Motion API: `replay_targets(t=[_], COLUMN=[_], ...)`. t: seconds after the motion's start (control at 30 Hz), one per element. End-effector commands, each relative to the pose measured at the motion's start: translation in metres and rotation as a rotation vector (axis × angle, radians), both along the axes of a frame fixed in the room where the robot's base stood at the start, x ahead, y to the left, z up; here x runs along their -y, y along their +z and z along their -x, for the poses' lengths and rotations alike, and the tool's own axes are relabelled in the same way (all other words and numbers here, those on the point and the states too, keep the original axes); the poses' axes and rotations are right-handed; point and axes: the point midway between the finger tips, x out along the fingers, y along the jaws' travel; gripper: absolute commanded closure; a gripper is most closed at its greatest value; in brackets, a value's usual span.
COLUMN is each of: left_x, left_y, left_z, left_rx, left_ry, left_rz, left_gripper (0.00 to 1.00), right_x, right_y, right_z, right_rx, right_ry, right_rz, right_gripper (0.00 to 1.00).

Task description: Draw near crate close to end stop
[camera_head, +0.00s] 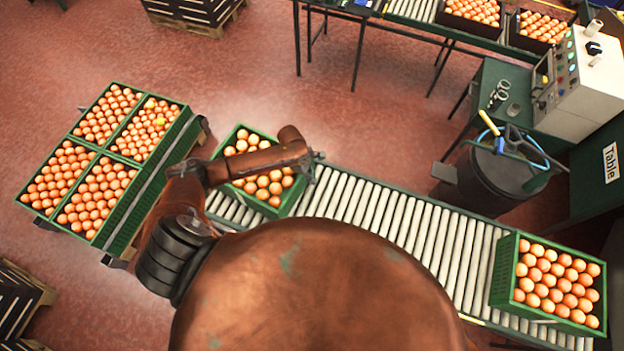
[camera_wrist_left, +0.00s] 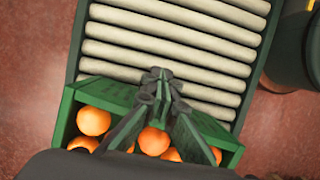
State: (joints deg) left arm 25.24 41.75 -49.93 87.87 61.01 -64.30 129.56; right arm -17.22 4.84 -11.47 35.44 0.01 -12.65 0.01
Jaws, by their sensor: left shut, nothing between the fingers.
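A green crate (camera_head: 291,197) of oranges sits at the left end of the roller conveyor (camera_head: 400,222). My left arm passes over this crate and hides part of it. My left gripper (camera_head: 313,163) is at the crate's right side, shut and empty. In the left wrist view, the shut fingers (camera_wrist_left: 157,76) reach over the crate's roller-side wall (camera_wrist_left: 103,91), with bare rollers (camera_wrist_left: 165,50) beyond. Whether they touch the wall I cannot tell. A second green crate (camera_head: 505,270) of oranges sits at the conveyor's right end. I cannot make out an end stop clearly. My right gripper is not in view.
Several full green crates (camera_head: 128,228) stand on a pallet at the left. A dark bin (camera_head: 485,185) and a control box (camera_head: 590,85) stand behind the conveyor at the right. The rollers between the two conveyor crates are clear.

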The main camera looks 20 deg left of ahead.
Motion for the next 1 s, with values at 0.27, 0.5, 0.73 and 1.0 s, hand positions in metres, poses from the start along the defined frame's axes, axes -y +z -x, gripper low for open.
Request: replay_targets(t=[0.27,0.5,0.73,1.0], left_x=[-0.001,-0.001,-0.014,-0.046], left_y=[-0.034,-0.059,-0.064,-0.064], left_z=[0.0,0.001,0.002,0.003], left_rx=[0.001,-0.001,-0.002,-0.001], left_ry=[0.001,0.002,0.006,0.006], left_rz=[0.0,0.0,-0.002,-0.002], left_gripper=[1.0,1.0,1.0,1.0], right_x=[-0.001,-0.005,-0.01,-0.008], right_y=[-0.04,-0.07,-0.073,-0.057], right_z=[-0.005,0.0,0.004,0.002], right_rx=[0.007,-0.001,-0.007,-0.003], right_ry=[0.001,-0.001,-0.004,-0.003], right_rz=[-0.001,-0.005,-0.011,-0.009], right_gripper=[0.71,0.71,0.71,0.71])
